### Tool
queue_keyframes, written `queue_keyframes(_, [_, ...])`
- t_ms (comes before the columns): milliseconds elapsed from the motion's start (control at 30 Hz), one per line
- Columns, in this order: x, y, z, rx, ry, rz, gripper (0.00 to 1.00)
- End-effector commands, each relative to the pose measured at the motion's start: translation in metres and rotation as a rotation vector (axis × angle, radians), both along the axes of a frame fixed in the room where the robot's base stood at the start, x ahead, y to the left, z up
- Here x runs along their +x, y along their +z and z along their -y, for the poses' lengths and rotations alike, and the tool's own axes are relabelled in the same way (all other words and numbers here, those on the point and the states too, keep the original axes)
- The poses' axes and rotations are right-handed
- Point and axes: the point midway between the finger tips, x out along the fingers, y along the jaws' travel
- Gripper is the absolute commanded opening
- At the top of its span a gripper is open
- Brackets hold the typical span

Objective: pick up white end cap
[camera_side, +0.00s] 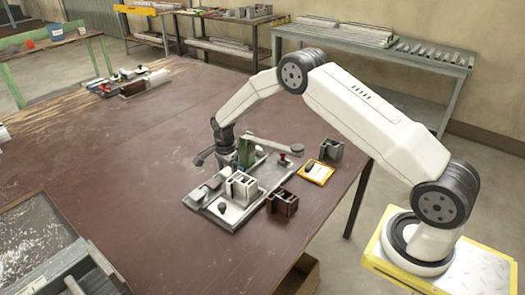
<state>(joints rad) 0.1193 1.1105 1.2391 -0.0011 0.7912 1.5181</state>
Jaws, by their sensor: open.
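A white slotted block (241,187), which looks like the white end cap, stands on the grey fixture plate (228,218) on the brown table. My gripper (213,160) is open, above the back left part of the plate. It is up and to the left of the white block and apart from it. The jaws are small and dark here, so their exact gap is hard to see. A green upright part (246,151) of the fixture stands close to the right of my gripper.
A dark brown slotted block (283,203) sits at the plate's right edge. A small orange tray (316,172) and a grey block (331,149) lie farther right. A second fixture (133,84) is at the back left. The table's left middle (110,145) is clear.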

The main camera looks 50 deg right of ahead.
Motion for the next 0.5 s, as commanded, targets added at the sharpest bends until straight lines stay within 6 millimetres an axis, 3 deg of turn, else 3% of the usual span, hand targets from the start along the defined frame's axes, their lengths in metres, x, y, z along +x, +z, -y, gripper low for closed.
queue_keyframes(33, [0.0, 0.0001, 0.0, 0.0, 0.0, 0.0, 0.68])
queue_keyframes(233, [-0.0001, 0.0001, 0.0, 0.0, 0.0, 0.0, 0.05])
queue_keyframes(500, [0.0, 0.0006, 0.0, 0.0, 0.0, 0.0, 0.04])
